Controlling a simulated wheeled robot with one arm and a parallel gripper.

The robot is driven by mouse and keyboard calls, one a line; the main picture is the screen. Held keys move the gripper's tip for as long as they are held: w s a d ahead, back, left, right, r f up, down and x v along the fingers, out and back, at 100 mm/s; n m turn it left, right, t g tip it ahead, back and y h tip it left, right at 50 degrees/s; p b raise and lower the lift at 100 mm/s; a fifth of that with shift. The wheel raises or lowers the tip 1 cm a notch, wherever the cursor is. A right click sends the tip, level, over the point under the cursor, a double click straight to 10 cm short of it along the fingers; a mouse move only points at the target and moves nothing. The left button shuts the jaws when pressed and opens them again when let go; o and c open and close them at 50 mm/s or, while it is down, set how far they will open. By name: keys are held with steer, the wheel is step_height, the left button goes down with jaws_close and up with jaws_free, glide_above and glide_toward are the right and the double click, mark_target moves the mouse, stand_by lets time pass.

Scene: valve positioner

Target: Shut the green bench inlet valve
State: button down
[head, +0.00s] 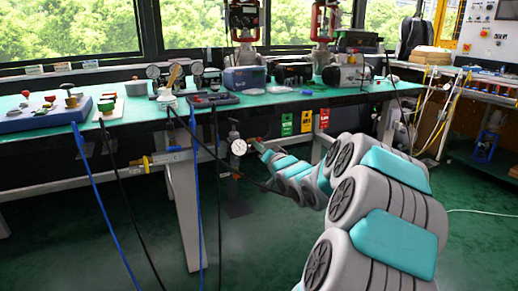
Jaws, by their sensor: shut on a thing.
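My arm reaches from the lower right to the pipework under the front edge of the workbench. My gripper (257,143) is at its far end, small in the head view, just right of a round white gauge (239,147). It is shut on a small part there, which looks like a valve handle. My gripper and arm hide most of that part, so its colour and angle cannot be told. A green tag (286,124) hangs from the bench edge just right of and above my gripper.
A yellow tag (306,121) and a red tag (324,119) hang farther right. A yellow fitting (147,163) sits on the pipe at left. Blue hoses (93,190) and black cables hang before the bench (130,118). The green floor (100,265) is open at lower left.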

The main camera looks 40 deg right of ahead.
steer(key=shift+f+n+b, duration=0.15)
steer(key=shift+n+b, duration=0.9)
steer(key=shift+n, duration=2.85)
steer(key=c, duration=0.9)
jaws_free()
steer(key=shift+s, duration=0.1)
steer(key=shift+p+v, duration=0.3)
steer(key=shift+v, duration=3.55)
